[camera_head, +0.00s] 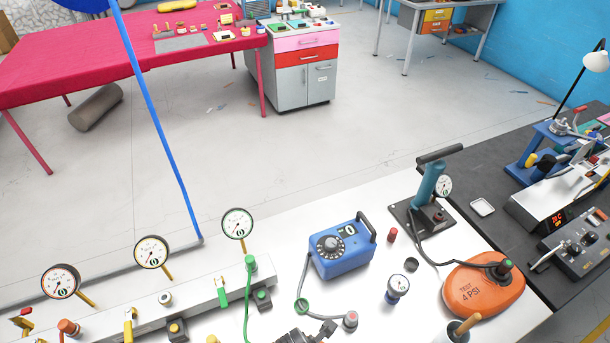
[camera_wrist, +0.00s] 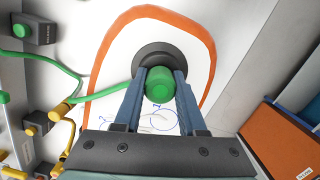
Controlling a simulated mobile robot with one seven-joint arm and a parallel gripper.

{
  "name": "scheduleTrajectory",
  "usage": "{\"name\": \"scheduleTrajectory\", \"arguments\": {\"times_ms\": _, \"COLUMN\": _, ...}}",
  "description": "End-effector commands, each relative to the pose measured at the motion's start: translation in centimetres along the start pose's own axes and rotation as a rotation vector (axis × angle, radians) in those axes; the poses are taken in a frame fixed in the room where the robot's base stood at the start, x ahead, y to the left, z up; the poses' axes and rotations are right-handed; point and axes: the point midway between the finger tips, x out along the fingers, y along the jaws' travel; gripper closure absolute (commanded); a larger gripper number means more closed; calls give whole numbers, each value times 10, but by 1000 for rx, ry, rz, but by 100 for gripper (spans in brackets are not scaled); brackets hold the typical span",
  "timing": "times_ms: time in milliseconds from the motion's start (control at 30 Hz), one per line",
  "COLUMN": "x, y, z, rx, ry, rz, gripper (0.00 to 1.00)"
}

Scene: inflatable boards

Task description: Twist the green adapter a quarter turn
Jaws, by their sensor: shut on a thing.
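The green adapter (camera_wrist: 159,84) stands in a round black valve fitting (camera_wrist: 152,58) in the wrist view. My gripper (camera_wrist: 160,73) has one blue-grey finger on each side of the adapter and is shut on it. A green hose (camera_wrist: 98,95) reaches the adapter from the left. The fitting sits on a white board (camera_wrist: 120,52) with an orange edge band. Blue handwritten marks show on the board below the adapter, partly hidden by the fingers. I cannot make out the adapter in the head view.
In the head view, a grey manifold (camera_head: 200,290) carries gauges and coloured valves; a green hose (camera_head: 246,315) runs down from it. A blue pump box (camera_head: 342,247) and an orange 4 PSI pad (camera_head: 482,291) stand on the white table. An orange box (camera_wrist: 282,145) is right in the wrist view.

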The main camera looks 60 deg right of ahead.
Motion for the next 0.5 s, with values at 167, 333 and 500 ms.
{"name": "scheduleTrajectory", "arguments": {"times_ms": 167, "x": -1, "y": 0, "z": 0, "rx": -143, "ry": 0, "rz": 16, "gripper": 100}}
{"name": "scheduleTrajectory", "arguments": {"times_ms": 333, "x": 0, "y": 0, "z": 0, "rx": -157, "ry": 0, "rz": 19, "gripper": 100}}
{"name": "scheduleTrajectory", "arguments": {"times_ms": 500, "x": -1, "y": 0, "z": 0, "rx": -180, "ry": 0, "rz": 22, "gripper": 100}}
